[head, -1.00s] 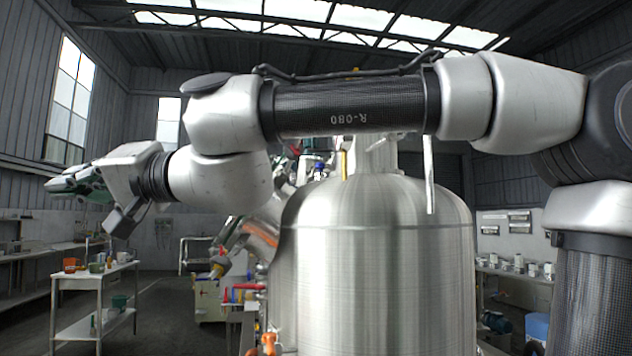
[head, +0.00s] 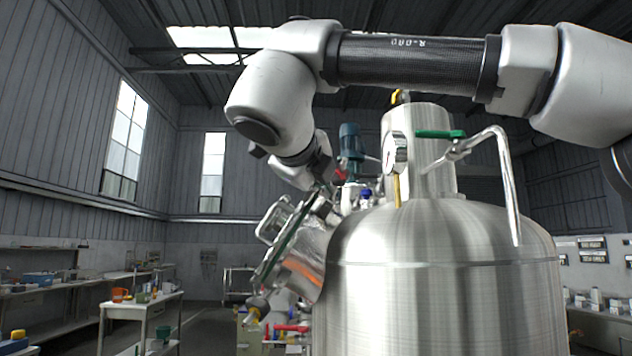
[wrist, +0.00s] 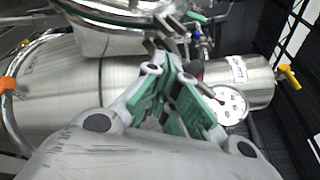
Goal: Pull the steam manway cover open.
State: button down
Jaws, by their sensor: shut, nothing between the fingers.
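The steam manway cover (head: 275,222) sits on the slanted neck (head: 305,265) on the left side of the steel tank. It has a looped metal handle, and a green line runs along its edge. In the wrist view a round, shiny metal lid (wrist: 118,14), likely this cover, shows at the top, cut off by the frame. My gripper (head: 322,192) is just above the cover's upper edge, small and partly hidden in the head view. In the wrist view my gripper (wrist: 172,60) has its green-padded fingers together and empty. I cannot tell whether it touches the cover.
The tank (head: 440,280) fills the right side. On its top are a pressure gauge (head: 395,152), a green-handled valve (head: 440,134) with a bent pipe, and a blue-green motor (head: 350,140). A white cart (head: 140,312) stands at the left, with open floor between.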

jog(key=x, duration=0.6)
jog(key=shift+a, duration=0.15)
